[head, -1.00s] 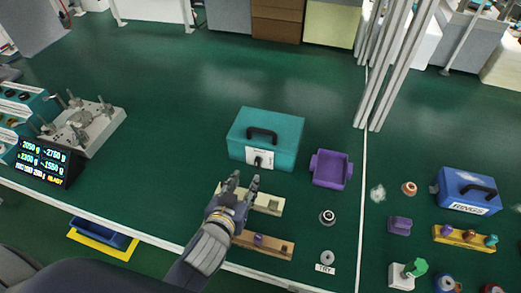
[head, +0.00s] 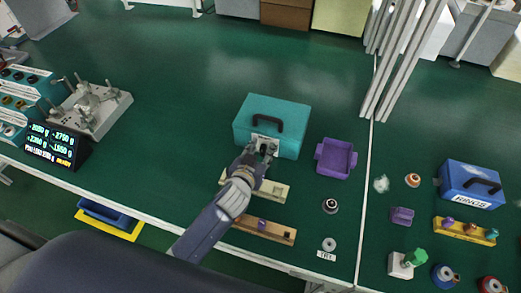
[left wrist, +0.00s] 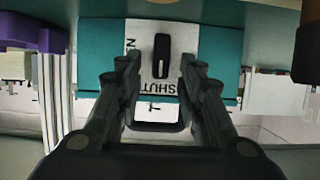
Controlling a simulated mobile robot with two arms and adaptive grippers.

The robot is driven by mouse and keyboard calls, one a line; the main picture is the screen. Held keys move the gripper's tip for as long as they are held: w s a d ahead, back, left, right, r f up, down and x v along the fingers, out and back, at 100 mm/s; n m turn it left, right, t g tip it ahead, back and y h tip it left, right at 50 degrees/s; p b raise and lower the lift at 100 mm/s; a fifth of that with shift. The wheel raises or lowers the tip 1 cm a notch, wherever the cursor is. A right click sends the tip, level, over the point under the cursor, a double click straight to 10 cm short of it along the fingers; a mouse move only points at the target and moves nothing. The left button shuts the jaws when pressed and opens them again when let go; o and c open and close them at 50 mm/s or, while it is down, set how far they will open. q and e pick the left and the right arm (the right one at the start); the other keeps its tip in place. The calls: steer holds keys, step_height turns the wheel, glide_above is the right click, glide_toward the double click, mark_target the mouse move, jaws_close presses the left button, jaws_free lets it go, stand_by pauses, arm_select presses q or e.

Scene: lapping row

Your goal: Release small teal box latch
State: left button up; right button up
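The small teal box (head: 285,108) stands on the green bench with its lid down and a black handle (head: 268,121) on top. In the left wrist view its teal front (left wrist: 100,50) carries a white label with "SHUT" lettering, and the black latch (left wrist: 162,56) sits upright on that label. My left gripper (head: 262,147) is at the box's front and hides most of the label in the head view. In the left wrist view its fingers (left wrist: 158,75) are apart, one on each side of the latch, with nothing between them that they touch. My right gripper is not in view.
A purple tray (head: 336,158) stands right of the box. A cream rack (head: 275,190) and a brown wooden rack (head: 265,230) lie in front, near my left arm. A blue box (head: 470,185) is farther right, past a white line.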

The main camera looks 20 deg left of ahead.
arm_select(q)
jaws_close()
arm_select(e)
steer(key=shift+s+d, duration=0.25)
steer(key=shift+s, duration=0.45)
arm_select(q)
steer(key=shift+d, duration=0.1)
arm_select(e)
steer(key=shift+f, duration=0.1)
arm_select(q)
steer(key=shift+d+f+m+y+b, duration=0.15)
steer(key=shift+d+m+y+b, duration=0.15)
steer(key=shift+m+y+b, duration=0.5)
steer(key=shift+d+f+m+y+b, duration=0.1)
steer(key=shift+d+m+y+b, duration=0.15)
steer(key=shift+m+b, duration=0.3)
steer(key=shift+d+f+m+y+b, duration=0.1)
steer(key=shift+m+y+b, duration=0.3)
steer(key=shift+m, duration=0.25)
steer(key=shift+r+m+t+b, duration=0.1)
steer(key=shift+m+t+b, duration=0.2)
steer(key=shift+m, duration=0.1)
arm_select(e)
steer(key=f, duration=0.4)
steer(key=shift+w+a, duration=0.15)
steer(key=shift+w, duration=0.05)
arm_select(q)
steer(key=shift+y, duration=0.25)
